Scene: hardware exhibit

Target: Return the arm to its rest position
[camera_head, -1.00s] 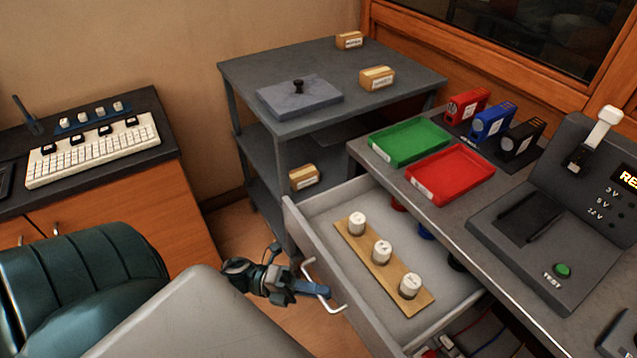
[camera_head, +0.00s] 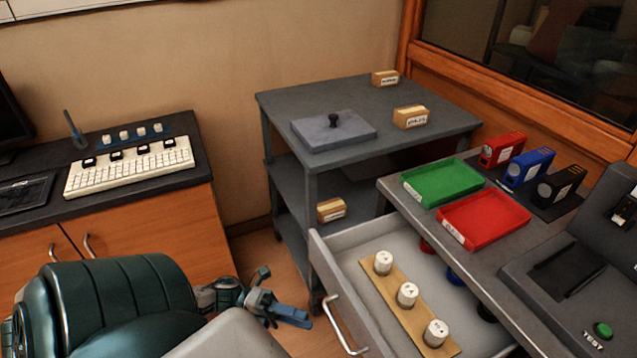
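My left gripper (camera_head: 286,296) is at the lower middle of the head view, beyond the rounded dark green body part of mine. Its two fingers look spread apart, with nothing between them. It hangs over the floor, just left of the drawer handle (camera_head: 340,325), with a small gap between them in the picture. The grey drawer (camera_head: 322,262) stands pulled out. Inside it, a wooden strip (camera_head: 393,298) carries three white knobbed pieces. My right gripper is out of view.
A grey shelf unit (camera_head: 440,122) stands behind the drawer. The workbench (camera_head: 405,193) at right holds a green tray (camera_head: 440,182), a red tray (camera_head: 485,220) and a test box (camera_head: 530,265). A wooden cabinet (camera_head: 150,232) with a keyboard stands left. Some floor is free between.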

